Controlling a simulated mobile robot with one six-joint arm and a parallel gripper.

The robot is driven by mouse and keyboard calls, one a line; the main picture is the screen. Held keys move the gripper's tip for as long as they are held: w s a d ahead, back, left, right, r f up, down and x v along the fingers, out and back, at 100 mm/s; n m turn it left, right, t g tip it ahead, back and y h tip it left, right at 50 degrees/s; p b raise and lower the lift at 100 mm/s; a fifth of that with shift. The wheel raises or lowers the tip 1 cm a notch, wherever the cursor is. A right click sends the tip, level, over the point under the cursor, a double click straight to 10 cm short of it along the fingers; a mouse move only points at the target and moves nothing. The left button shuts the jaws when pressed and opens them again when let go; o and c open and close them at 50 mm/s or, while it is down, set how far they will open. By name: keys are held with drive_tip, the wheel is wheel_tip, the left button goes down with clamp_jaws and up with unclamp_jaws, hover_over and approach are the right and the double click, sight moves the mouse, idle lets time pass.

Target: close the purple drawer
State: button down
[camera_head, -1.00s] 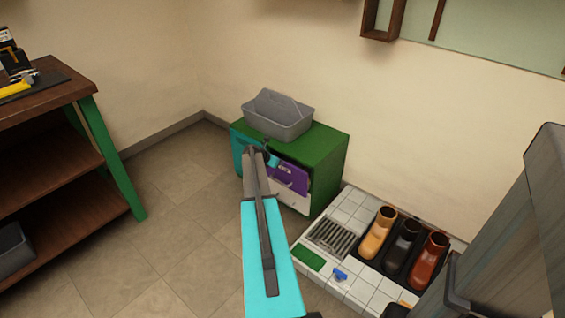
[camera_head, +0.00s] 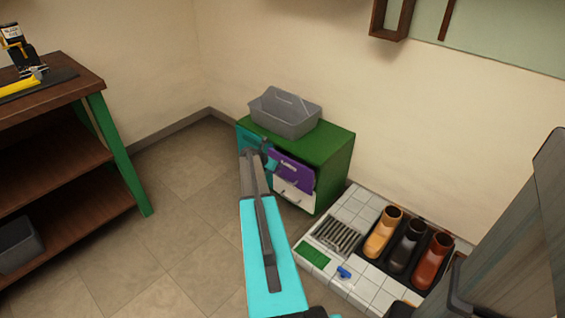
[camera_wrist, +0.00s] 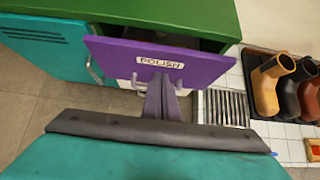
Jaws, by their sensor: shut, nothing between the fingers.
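The purple drawer (camera_head: 291,171) is in the green cabinet by the wall and stands partly open. In the wrist view its purple front (camera_wrist: 205,66) carries a "POLISH" label and a pale handle (camera_wrist: 140,84). A dark gap shows behind its top edge. My gripper (camera_wrist: 160,82) is shut and empty, its fingertips at the handle in front of the drawer. I cannot tell whether they touch it.
The green cabinet (camera_head: 330,152) has a teal door (camera_wrist: 45,45) on its left and a grey caddy (camera_head: 285,113) on top. A tiled tray area with several boots (camera_head: 408,243) lies to the right. A wooden workbench (camera_head: 62,92) stands left. Floor between is clear.

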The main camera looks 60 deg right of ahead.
drive_tip(key=v, duration=0.9)
drive_tip(key=shift+p, duration=0.45)
drive_tip(key=c, duration=2.3)
unclamp_jaws()
drive_tip(key=shift+o, duration=1.1)
drive_tip(key=shift+a+f, duration=0.15)
drive_tip(key=a+f+m+y, duration=0.2)
drive_tip(key=a+f, duration=0.4)
drive_tip(key=a, duration=0.7)
drive_tip(key=a+f+m+y, duration=0.1)
drive_tip(key=a+f+m, duration=0.35)
drive_tip(key=a, duration=0.85)
drive_tip(key=a+f+m+y, duration=0.1)
drive_tip(key=a+f+y, duration=0.1)
drive_tip(key=a+f, duration=0.85)
drive_tip(key=s+a+m+g+y, duration=0.1)
drive_tip(key=s+a+m, duration=0.1)
drive_tip(key=s+a, duration=0.5)
drive_tip(key=s+a+f+m+g+y, duration=0.1)
drive_tip(key=s+a+m, duration=0.2)
drive_tip(key=s+a, duration=0.4)
drive_tip(key=s+a+f+m+g+y, duration=0.1)
drive_tip(key=s+a+m, duration=0.2)
drive_tip(key=s+a, duration=0.5)
drive_tip(key=a, duration=1)
drive_tip(key=shift+y, duration=0.4)
drive_tip(key=shift+f, duration=0.15)
